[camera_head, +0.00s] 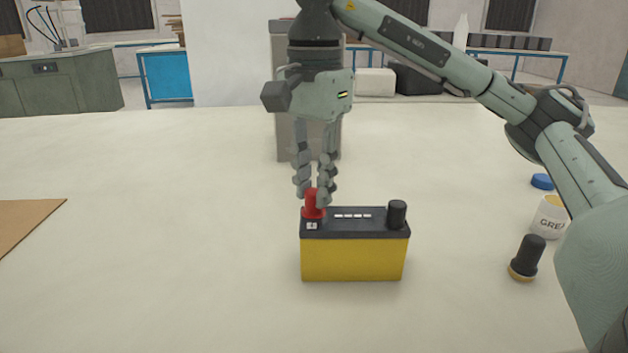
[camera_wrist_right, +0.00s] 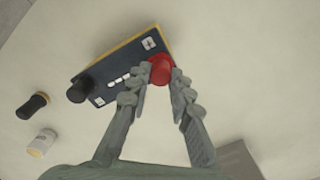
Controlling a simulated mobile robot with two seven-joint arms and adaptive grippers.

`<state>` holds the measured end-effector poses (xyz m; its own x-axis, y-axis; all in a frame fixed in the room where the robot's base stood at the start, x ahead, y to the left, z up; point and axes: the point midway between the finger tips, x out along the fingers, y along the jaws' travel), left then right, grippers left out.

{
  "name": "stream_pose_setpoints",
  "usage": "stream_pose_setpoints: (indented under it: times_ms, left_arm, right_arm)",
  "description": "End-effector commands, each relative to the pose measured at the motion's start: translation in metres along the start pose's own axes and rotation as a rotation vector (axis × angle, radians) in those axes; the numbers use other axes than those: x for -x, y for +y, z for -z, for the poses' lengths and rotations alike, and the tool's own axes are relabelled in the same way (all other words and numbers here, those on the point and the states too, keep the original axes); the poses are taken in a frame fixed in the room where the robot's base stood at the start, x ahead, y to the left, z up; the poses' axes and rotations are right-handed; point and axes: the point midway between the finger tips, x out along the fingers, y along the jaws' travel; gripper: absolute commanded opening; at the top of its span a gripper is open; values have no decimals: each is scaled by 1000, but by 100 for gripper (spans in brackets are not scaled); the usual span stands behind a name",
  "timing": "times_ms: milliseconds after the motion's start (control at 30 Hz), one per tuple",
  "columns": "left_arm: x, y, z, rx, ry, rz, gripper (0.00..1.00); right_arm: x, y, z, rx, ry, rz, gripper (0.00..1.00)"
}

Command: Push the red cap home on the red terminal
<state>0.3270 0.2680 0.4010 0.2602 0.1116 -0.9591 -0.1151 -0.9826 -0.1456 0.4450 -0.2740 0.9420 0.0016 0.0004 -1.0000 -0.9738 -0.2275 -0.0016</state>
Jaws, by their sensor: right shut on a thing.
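A battery with a yellow body and dark top (camera_head: 353,260) stands on the pale table; the right wrist view shows its dark top (camera_wrist_right: 118,75) too. The red cap (camera_head: 313,204) is at the left end of the battery top, upright over the red terminal, which is hidden. It also shows in the right wrist view (camera_wrist_right: 160,71). My right gripper (camera_head: 316,197) points down from above, its fingers shut on the red cap. How far down the cap sits I cannot tell. A black cap (camera_head: 397,213) stands on the other terminal. My left gripper is out of view.
A brown board (camera_head: 25,222) lies at the left edge. The table between board and battery is clear.

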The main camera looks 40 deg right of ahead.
Motion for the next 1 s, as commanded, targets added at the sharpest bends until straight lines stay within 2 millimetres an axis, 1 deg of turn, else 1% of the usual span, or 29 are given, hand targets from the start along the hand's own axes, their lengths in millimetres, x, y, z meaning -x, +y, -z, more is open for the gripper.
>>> stream_pose_setpoints:
  times_ms: [133,367,400,600,800,967,1000]
  left_arm:
    - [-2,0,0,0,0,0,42]
    - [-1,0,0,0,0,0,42]
    - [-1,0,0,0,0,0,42]
    - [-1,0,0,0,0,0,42]
    - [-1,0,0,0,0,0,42]
    - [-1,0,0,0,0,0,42]
    - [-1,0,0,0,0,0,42]
  right_arm:
    - [-3,0,0,0,0,-2,8]
    - [-3,0,0,0,0,-2,8]
    - [-3,0,0,0,0,-2,22]
    - [-3,0,0,0,0,-2,45]
    - [-2,0,0,0,0,-1,45]
    - [-2,0,0,0,0,-1,65]
    - [-2,0,0,0,0,-1,66]
